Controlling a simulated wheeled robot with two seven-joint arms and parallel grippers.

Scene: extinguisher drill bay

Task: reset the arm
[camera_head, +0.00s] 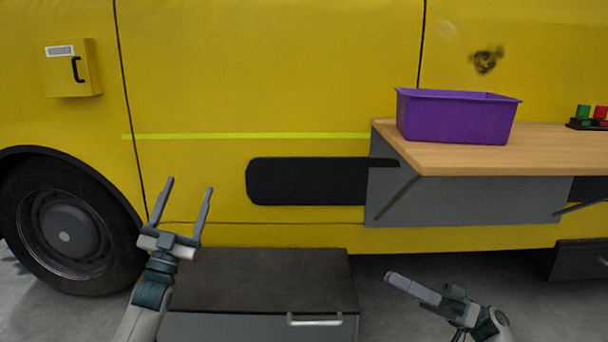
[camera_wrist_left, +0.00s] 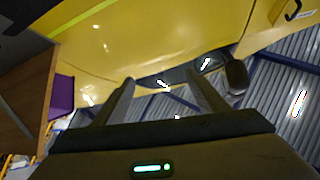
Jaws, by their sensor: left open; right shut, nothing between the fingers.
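My left gripper (camera_head: 188,200) is open and empty, raised in front of the yellow vehicle side, above the dark step box. In the left wrist view its two fingers (camera_wrist_left: 160,95) stand apart with nothing between them. My right gripper (camera_head: 398,281) is shut and empty, low at the lower right, below the wooden shelf and in front of the gap under the vehicle. Neither gripper touches an object that I can see.
A purple bin (camera_head: 455,118) stands on the wooden shelf (camera_head: 550,150) at the right. A dark step box (camera_head: 260,280) with a handle sits low in front. A wheel (camera_head: 65,230) is at left. A yellow wall box (camera_head: 70,68) hangs above it. Red and green items (camera_head: 590,115) stand far right.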

